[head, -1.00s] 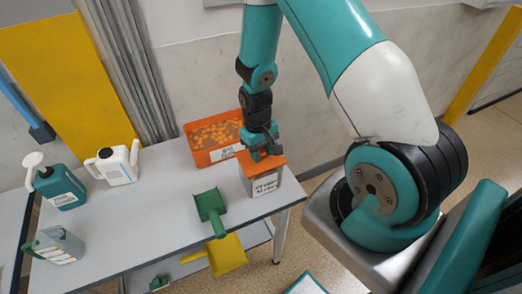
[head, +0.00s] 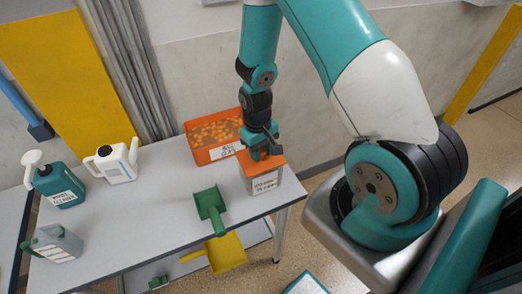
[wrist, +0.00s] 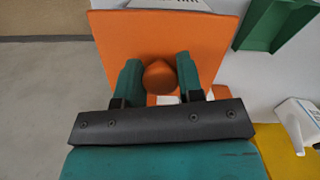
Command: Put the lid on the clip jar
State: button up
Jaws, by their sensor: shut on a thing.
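The clip jar (head: 265,184) is a clear, square container with a white label, standing at the right end of the grey table. The orange lid (head: 248,163) lies over the jar's top in the head view. In the wrist view the lid (wrist: 205,45) is a flat orange square with a round orange knob (wrist: 160,77) in its middle. My gripper (wrist: 160,82) is shut on that knob, one teal finger on each side. In the head view my gripper (head: 262,150) is above the jar. Whether the lid is fully seated on the rim is hidden.
An orange bin (head: 196,155) of small orange parts stands just behind the jar. A green scoop (head: 211,206) lies to its left, and a yellow scoop (head: 226,254) is lower down. Several bottles, including a white jug (head: 116,165), stand at the left. The table's middle (head: 140,215) is clear.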

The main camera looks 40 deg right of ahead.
jog(key=shift+f, duration=0.4)
jog(key=o, duration=1)
notch_tip(320, 180, up, 17)
jog(key=w+b, duration=0.2)
jog(key=b, duration=0.1)
jog(key=shift+r, duration=0.15)
jog(key=s+a+r+n+y, duration=0.1)
jog(key=s+a+r+n, duration=0.1)
jog(key=s+a, duration=0.4)
jog(key=s+a+r+n+t+y, duration=0.1)
jog(key=s+a+r+n, duration=0.2)
jog(key=s+a, duration=0.3)
jog(key=s+a+r+n+y+b, duration=0.1)
jog(key=s+a+r+n+y, duration=0.1)
jog(key=s+a+r, duration=0.3)
jog(key=s+a, duration=0.1)
jog(key=a, duration=0.2)
jog(key=shift+a+n, duration=0.2)
jog(key=shift+n, duration=0.2)
